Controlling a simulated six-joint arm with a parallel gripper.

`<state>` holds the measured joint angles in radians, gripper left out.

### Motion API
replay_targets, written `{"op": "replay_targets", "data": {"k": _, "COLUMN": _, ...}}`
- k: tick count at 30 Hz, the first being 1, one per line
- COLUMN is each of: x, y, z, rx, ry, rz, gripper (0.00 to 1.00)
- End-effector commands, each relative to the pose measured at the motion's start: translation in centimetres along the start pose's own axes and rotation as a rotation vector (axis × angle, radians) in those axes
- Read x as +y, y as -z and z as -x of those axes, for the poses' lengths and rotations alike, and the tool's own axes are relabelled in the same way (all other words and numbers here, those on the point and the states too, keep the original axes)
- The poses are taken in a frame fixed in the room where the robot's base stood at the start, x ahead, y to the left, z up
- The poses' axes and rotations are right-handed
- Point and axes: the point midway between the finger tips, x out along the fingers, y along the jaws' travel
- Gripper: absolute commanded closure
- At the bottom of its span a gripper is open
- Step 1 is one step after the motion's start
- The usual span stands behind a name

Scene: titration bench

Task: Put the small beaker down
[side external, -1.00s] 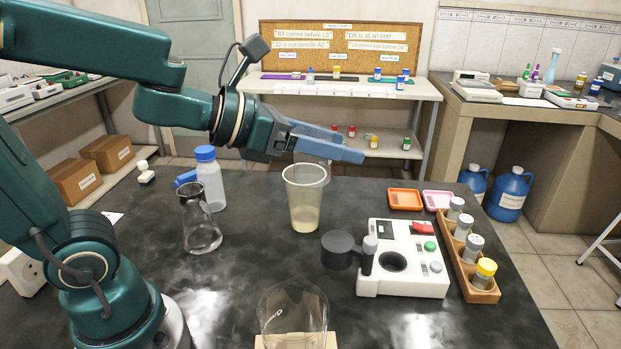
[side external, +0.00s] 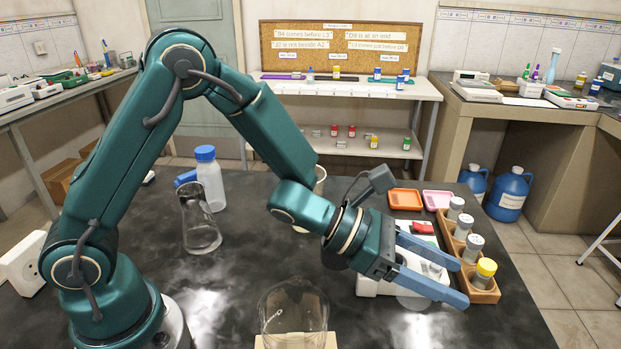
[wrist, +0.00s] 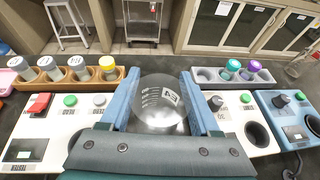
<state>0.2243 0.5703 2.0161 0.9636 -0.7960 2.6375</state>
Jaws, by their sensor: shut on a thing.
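In the side view my gripper (side external: 461,286) reaches over the front right part of the white instrument. Only a faint piece of the beaker (side external: 413,302) shows there, below the fingers and close to the bench. I cannot tell whether its base touches the bench.
The white instrument (side external: 368,285) is partly hidden by my wrist, and a wooden rack of capped vials (side external: 487,296) stands right of it. A large clear beaker (side external: 293,312) stands at the front. The wrist view shows another white instrument (wrist: 250,135) and a blue one (wrist: 290,118).

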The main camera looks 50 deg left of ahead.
Motion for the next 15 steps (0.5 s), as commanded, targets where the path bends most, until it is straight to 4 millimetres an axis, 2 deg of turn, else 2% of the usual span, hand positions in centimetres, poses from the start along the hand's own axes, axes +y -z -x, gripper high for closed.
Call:
{"op": "replay_targets", "data": {"k": 8, "x": -0.5, "y": 1.7, "z": -0.7, "rx": 0.004, "ry": 0.012, "rz": -0.003, "gripper": 0.91}}
{"op": "replay_targets", "data": {"k": 15, "x": -0.5, "y": 4.2, "z": -1.7, "rx": 0.004, "ry": 0.011, "rz": -0.003, "gripper": 0.91}}
